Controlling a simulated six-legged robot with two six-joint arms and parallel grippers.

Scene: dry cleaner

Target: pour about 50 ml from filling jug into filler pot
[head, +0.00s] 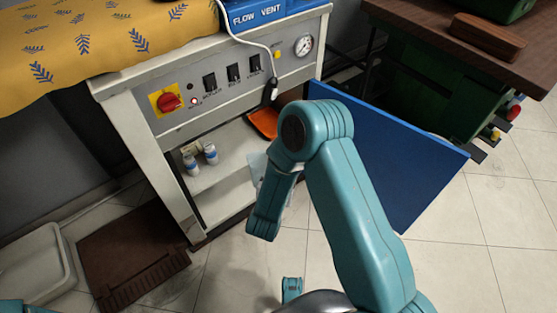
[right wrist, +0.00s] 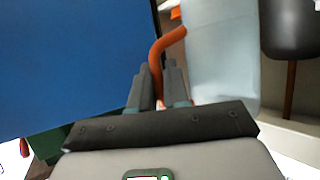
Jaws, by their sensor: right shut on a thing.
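The filling jug (right wrist: 222,50) is pale and translucent, with an orange handle (right wrist: 166,44). My right gripper (right wrist: 157,76) is shut on that handle, and the jug's body is beside the fingers, to the right in the right wrist view. In the head view only a pale part of the jug (head: 257,166) shows past my right forearm, in front of the open cabinet. My right gripper is hidden there behind my arm. I cannot make out the filler pot for certain. My left gripper is not in view.
The cabinet (head: 150,120) has a control panel and shelves with small white bottles (head: 210,154) and an orange item (head: 263,122). Its blue door (head: 385,150) stands open to the right, close to my right arm. A brown mat (head: 125,250) and a pale bin (head: 35,262) are at lower left.

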